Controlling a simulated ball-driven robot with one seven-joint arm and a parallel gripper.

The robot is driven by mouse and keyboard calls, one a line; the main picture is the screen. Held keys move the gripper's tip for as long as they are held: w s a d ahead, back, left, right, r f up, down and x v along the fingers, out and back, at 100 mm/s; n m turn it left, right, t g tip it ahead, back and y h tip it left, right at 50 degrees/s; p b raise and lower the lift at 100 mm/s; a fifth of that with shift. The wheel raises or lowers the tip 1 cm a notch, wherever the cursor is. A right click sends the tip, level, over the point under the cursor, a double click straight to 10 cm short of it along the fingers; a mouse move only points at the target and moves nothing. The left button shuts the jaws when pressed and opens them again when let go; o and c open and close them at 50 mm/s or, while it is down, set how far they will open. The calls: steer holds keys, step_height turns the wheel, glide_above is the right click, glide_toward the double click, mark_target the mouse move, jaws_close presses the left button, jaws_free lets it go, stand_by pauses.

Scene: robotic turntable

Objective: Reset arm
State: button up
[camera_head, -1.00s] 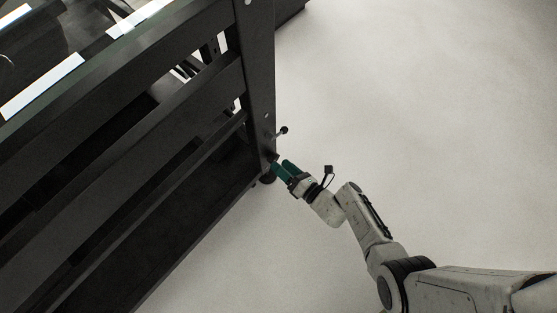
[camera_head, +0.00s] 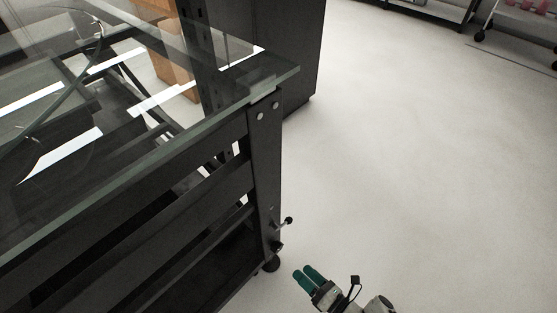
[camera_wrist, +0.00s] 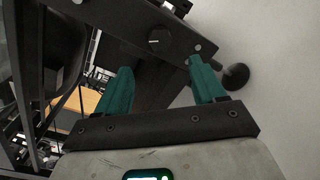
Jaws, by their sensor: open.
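My gripper (camera_head: 308,274) has two teal fingers and is at the bottom of the head view, right of the foot of the dark turntable frame. In the wrist view my gripper (camera_wrist: 160,88) is open, with nothing between its fingers. The dark frame leg (camera_head: 264,165) stands up and left of it, with a small gap between them in the head view. A lever with a round black knob (camera_head: 289,220) sticks out of the leg just above the gripper. Most of my arm is out of view.
A glass top (camera_head: 190,125) rests on the dark frame, its corner above the leg. A dark cabinet (camera_head: 285,55) stands behind it. Wheeled carts (camera_head: 515,25) are at the far upper right. The pale floor (camera_head: 420,160) on the right is clear.

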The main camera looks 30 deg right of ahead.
steer(key=s+a+r+n+g+y, duration=0.1)
steer(key=s+a+n+g+y, duration=0.3)
steer(key=n, duration=0.6)
steer(key=s+r+n+g, duration=0.2)
steer(key=n+g, duration=0.3)
steer(key=n, duration=0.5)
steer(key=s+a+r+n+g+y, duration=0.1)
steer(key=s+a+n+g, duration=0.3)
steer(key=n, duration=0.6)
steer(key=s+d+r+n+g+h, duration=0.3)
steer(key=d+r+n+h, duration=0.6)
steer(key=d+r+n, duration=0.45)
step_height(320, 180, up, 34)
steer(key=p, duration=3.2)
steer(key=shift+w+f+m+h, duration=0.2)
steer(key=shift+m+h, duration=0.15)
steer(key=shift+h, duration=0.05)
steer(key=shift+a, duration=0.1)
steer(key=shift+c, duration=0.4)
